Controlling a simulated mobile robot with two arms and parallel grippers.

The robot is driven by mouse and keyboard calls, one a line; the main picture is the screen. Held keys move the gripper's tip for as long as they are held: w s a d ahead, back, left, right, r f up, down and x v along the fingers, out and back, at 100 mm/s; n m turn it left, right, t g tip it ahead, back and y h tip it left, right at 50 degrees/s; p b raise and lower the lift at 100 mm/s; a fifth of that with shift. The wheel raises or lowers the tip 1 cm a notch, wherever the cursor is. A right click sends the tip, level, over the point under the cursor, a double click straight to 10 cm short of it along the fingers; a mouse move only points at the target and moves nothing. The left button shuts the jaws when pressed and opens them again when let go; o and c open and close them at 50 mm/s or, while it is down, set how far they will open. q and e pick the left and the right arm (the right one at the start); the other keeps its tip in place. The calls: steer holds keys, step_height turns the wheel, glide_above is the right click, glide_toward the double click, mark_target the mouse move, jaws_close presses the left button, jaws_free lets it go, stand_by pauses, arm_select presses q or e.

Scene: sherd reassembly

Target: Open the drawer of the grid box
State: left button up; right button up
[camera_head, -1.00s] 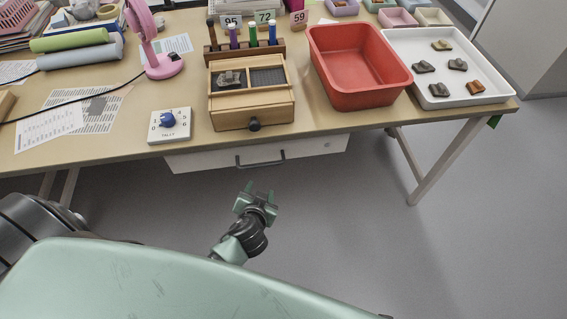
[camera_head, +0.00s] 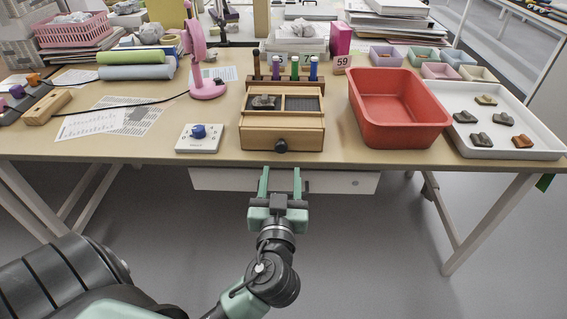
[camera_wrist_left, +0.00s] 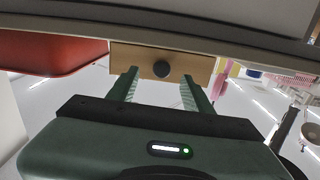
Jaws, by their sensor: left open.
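The grid box (camera_head: 257,135) is a wooden box near the front edge of the table. Its top has two dark grid compartments, with a grey sherd (camera_head: 263,102) in the left one. A dark round knob (camera_head: 281,145) sits on its front, and the drawer looks shut. In the left wrist view the knob (camera_wrist_left: 161,69) shows beyond and between my fingers. My left gripper (camera_head: 280,172) is open and empty, in front of the table edge and short of the knob, not touching it. My right gripper is not in view.
A red bin (camera_head: 398,138) stands right of the box, with a white tray (camera_head: 480,150) of sherds beyond it. A white dial device (camera_head: 199,138) is to the left. Marker pens in a wooden rack (camera_head: 262,76) stand behind. A white under-table drawer (camera_head: 330,182) lies behind my gripper.

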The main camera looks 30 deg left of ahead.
mark_target(281, 150)
arm_select(q)
steer(key=x, duration=0.4)
steer(key=r+p+x, duration=0.1)
steer(key=x, duration=0.1)
steer(key=shift+a, duration=0.25)
steer(key=shift+w+a+f, duration=0.1)
steer(key=shift+w+a, duration=0.25)
steer(key=shift+w, duration=0.25)
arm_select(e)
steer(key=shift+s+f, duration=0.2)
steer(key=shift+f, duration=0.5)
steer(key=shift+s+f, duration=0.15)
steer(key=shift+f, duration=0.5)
arm_select(q)
jaws_close()
